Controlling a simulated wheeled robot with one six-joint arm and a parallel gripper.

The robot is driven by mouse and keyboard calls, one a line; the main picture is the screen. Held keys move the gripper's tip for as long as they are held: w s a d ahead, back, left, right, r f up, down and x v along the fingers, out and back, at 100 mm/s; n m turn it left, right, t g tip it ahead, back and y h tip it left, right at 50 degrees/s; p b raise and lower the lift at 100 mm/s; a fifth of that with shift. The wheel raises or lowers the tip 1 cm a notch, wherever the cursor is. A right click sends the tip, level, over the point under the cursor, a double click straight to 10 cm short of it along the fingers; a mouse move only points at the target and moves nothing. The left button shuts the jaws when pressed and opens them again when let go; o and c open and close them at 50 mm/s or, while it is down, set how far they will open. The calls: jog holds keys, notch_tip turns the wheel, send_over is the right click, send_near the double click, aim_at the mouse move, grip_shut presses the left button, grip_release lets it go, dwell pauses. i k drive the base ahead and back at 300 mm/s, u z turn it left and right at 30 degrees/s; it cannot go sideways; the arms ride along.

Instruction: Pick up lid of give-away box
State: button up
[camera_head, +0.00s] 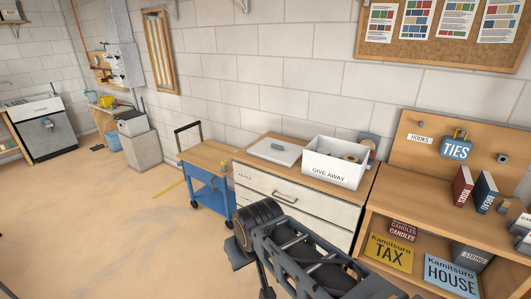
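The give-away box (335,168) is a white open box marked "GIVE AWAY". It stands on the wooden top of a white drawer cabinet and has some items inside, one of them round and tan. A flat pale lid (270,153) with a small dark grip in its middle lies on the same top, just left of the box and apart from it. My dark arm shows in the foreground, in front of the cabinet. I cannot make out gripper fingers on it, and nothing of mine touches the lid or the box.
The drawer cabinet (290,203) stands against a block wall. A blue cart (208,180) with a wooden top is at its left. A wooden shelf unit (375,208) with books and signs is at its right. The floor (110,225) at the left is mostly clear.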

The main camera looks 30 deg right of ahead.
aim_at(287, 154)
jog(key=u, duration=0.2)
jog(key=i, duration=2.1)
jog(key=z, duration=1.6)
jog(key=i, duration=0.7)
jog(key=z, duration=0.75)
